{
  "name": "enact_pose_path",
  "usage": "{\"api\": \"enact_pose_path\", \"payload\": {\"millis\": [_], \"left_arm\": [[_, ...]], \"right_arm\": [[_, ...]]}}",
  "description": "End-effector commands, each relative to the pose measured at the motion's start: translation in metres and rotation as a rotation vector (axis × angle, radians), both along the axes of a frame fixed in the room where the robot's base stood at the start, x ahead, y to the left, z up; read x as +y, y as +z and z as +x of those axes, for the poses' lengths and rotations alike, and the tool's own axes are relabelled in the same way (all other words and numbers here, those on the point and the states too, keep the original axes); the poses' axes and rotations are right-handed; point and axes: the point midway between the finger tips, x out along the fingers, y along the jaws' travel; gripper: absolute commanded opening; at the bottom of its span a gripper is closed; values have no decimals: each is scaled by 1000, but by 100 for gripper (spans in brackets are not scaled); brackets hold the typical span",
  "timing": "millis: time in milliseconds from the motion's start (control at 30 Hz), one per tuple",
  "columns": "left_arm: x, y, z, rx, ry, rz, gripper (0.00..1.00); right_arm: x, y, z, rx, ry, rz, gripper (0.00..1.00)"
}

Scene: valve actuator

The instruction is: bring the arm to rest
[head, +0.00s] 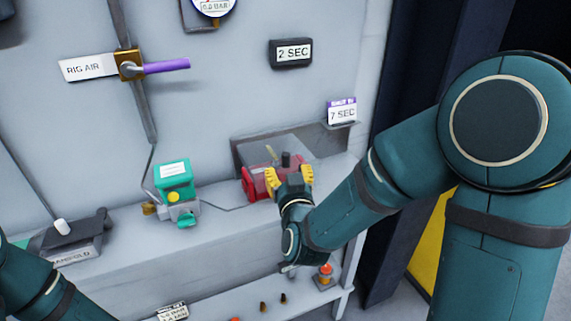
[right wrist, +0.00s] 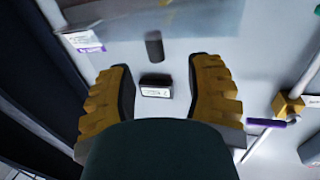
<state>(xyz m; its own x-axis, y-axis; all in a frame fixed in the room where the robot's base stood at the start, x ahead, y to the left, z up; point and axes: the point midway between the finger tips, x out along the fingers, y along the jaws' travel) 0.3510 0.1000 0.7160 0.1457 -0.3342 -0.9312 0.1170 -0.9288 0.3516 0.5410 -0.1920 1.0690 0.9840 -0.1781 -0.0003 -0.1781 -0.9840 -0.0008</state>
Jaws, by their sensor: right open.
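My right arm reaches in from the right of the head view. Its gripper (head: 289,176) has yellow fingers spread apart, in front of a red actuator (head: 250,185) on the ledge and partly hiding it. In the right wrist view the gripper (right wrist: 160,92) is open, with nothing held between the fingers. A dark cylinder (right wrist: 154,46) shows beyond the fingers. The small dark "2 SEC" box (right wrist: 156,80) appears between them, on the panel behind. Whether the fingers touch the actuator cannot be told. Part of my left arm shows at the lower left; its gripper is out of view.
A purple-handled valve (head: 165,66) labelled RIG AIR is on the panel, its handle pointing right. A green device (head: 174,182) and a manifold block (head: 75,240) sit on the ledge. A "7 SEC" tag (head: 342,112) stands right. Small parts, including an orange-topped one (head: 325,276), occupy the lower shelf.

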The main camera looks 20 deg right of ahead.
Motion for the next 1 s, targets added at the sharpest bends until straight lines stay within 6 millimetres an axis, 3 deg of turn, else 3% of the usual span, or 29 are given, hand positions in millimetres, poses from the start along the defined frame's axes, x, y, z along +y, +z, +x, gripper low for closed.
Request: {"api": "enact_pose_path", "payload": {"millis": [200, 667, 767, 833, 1000], "left_arm": [[0, 0, 0, 0, 0, 0, 52], [0, 0, 0, 0, 0, 0, 52], [0, 0, 0, 0, 0, 0, 52], [0, 0, 0, 0, 0, 0, 52], [0, 0, 0, 0, 0, 0, 52]], "right_arm": [[3, 0, -14, 0, 1, -1, 52], [3, -3, -14, 10, 4, 1, 52], [8, -25, -12, 75, 29, 15, 52], [14, -55, -11, 165, 64, 37, 52], [35, -161, -29, 502, 165, 142, 52]]}}
